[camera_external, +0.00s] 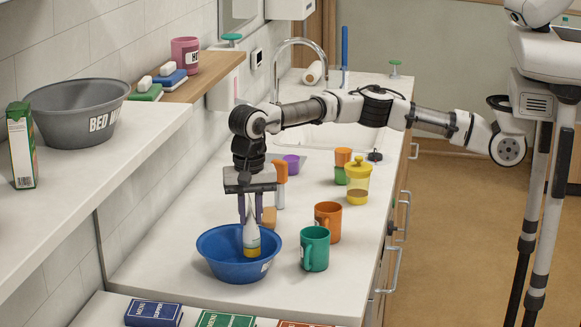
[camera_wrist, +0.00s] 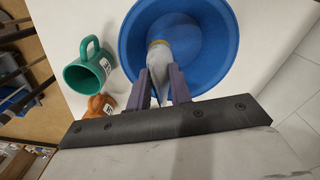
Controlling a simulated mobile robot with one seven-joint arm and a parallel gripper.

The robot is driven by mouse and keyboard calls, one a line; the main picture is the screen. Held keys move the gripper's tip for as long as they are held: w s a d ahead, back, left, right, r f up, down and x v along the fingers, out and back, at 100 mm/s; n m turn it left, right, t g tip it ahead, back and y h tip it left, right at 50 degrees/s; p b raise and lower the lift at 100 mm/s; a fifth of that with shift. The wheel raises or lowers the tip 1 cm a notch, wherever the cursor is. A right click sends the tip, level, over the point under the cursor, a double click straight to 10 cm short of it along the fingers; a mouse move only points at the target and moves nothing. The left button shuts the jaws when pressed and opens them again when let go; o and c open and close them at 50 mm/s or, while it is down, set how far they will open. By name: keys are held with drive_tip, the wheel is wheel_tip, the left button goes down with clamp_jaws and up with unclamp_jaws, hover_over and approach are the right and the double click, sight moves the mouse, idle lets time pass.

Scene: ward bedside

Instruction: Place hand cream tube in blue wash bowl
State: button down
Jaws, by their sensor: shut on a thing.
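The hand cream tube (camera_external: 251,228) is white with a yellow cap and hangs upright, cap down, between the fingers of my gripper (camera_external: 250,207). My gripper is shut on its upper part. The blue wash bowl (camera_external: 217,259) stands on the counter, and the tube's cap end is inside the bowl's outline in both views. In the wrist view my gripper (camera_wrist: 162,90) points at the blue bowl (camera_wrist: 212,45), with the tube (camera_wrist: 159,62) reaching over its inside. I cannot tell whether the cap touches the bowl's bottom.
A green mug (camera_external: 314,250) and an orange mug (camera_external: 328,220) stand right of the bowl. A yellow-lidded jar (camera_external: 357,182) is farther back. A grey bowl (camera_external: 78,112) and a box (camera_external: 21,147) sit on the left shelf. Books (camera_external: 154,313) lie in front.

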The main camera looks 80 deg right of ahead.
sight(251, 231)
drive_tip(key=shift+f+p, duration=0.6)
drive_tip(key=shift+f, duration=1.6)
drive_tip(key=c, duration=1.3)
unclamp_jaws()
drive_tip(key=shift+f, duration=0.15)
wheel_tip(251, 231, up, 12)
drive_tip(key=shift+r+b, duration=0.2)
drive_tip(key=shift+b, duration=1.05)
